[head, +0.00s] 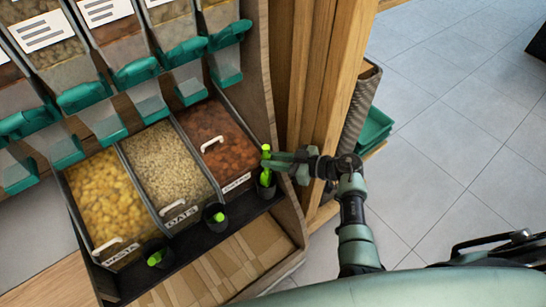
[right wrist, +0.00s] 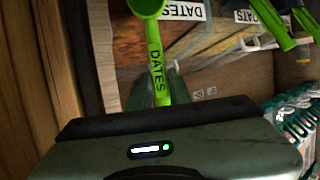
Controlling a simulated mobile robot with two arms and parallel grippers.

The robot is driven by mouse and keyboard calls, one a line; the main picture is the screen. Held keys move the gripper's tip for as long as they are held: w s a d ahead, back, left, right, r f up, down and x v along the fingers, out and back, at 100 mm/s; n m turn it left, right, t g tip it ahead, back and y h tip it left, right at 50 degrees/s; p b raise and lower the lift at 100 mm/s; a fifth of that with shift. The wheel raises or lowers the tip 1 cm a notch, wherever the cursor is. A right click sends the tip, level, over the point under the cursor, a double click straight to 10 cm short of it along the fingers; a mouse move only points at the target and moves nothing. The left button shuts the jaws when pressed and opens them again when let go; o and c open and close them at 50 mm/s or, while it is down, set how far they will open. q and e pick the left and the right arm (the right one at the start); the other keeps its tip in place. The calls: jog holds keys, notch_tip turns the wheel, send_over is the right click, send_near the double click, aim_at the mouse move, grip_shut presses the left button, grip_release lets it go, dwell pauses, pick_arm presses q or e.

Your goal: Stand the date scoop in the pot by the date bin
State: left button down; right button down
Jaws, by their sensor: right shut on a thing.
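The green date scoop (head: 266,153) is in the jaws of my right gripper (head: 270,162), which is shut on its handle. The handle, marked DATES, shows in the right wrist view (right wrist: 158,75), with the round bowl (right wrist: 147,7) cut by the top edge. The scoop hangs about upright, bowl end down, at the dark date pot (head: 265,190). I cannot tell how far the bowl is inside the pot. The date bin (head: 215,137), full of brown dates, is just left of the gripper. My left gripper is out of view.
The oats bin (head: 165,165) and pasta bin (head: 103,195) stand further left. Two dark pots hold green scoops, the oats one (head: 214,213) and the pasta one (head: 154,252). A wooden side panel (head: 262,75) rises behind the gripper. Teal dispensers (head: 150,70) hang above the bins.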

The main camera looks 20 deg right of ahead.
jog(key=shift+f+b, duration=1.25)
jog(key=shift+f, duration=1.2)
jog(key=c, duration=1.2)
grip_release()
jog(key=o, duration=0.8)
jog(key=shift+r, duration=0.1)
